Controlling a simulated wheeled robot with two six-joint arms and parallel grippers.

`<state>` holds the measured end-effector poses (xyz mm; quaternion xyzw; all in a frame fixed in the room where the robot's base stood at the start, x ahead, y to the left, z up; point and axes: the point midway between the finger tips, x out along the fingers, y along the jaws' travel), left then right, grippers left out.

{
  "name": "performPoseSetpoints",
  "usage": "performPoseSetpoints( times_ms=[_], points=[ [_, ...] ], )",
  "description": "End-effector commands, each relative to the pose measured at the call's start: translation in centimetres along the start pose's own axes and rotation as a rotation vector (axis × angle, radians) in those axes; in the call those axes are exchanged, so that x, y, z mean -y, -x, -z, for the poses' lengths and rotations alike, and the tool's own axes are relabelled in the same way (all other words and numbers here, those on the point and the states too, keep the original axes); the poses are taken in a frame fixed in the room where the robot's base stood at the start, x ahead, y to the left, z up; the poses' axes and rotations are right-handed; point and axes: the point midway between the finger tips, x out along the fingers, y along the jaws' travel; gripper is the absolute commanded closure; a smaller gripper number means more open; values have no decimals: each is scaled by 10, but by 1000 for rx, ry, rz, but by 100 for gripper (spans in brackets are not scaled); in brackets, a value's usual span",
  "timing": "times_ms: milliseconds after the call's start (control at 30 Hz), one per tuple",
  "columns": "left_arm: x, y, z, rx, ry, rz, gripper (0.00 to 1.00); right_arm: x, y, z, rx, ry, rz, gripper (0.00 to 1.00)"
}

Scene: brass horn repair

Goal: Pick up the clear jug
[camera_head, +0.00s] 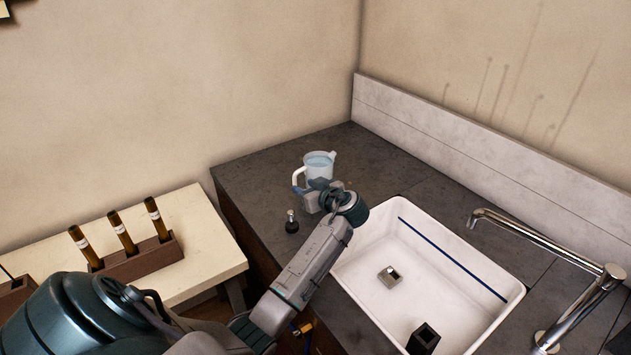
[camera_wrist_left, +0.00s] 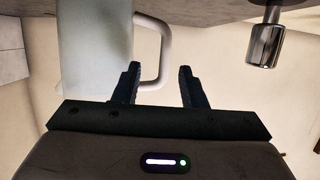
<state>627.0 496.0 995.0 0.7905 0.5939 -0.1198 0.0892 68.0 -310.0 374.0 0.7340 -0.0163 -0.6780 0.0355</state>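The clear jug (camera_head: 320,161) stands on the dark counter near its back left. It holds pale blue liquid, and its whitish handle (camera_head: 297,178) points left. My left gripper (camera_head: 312,187) is close to the jug on its near side and hides its lower part. In the left wrist view the jug (camera_wrist_left: 97,50) fills the upper left. Its handle (camera_wrist_left: 166,50) shows between the two fingers of my left gripper (camera_wrist_left: 160,82). The fingers are apart, with gaps beside the handle. My right gripper is out of view.
A small dark round object with a metal top (camera_head: 291,224) stands just left of my left forearm. A white sink (camera_head: 452,262) and chrome tap (camera_head: 540,245) lie right.

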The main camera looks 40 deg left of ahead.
Motion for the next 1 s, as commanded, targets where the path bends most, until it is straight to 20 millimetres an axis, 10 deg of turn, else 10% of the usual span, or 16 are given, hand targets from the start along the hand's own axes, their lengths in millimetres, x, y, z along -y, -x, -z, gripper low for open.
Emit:
performPoseSetpoints(
  times_ms=[533, 733, 1000],
  points=[
    [5, -41, 0, 0, 1, 0, 62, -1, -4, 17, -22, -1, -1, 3],
    [5, -41, 0, 0, 0, 0, 99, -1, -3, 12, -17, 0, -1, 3],
    [5, -41, -1, 0, 0, 1, 100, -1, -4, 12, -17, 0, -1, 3]
  ],
)
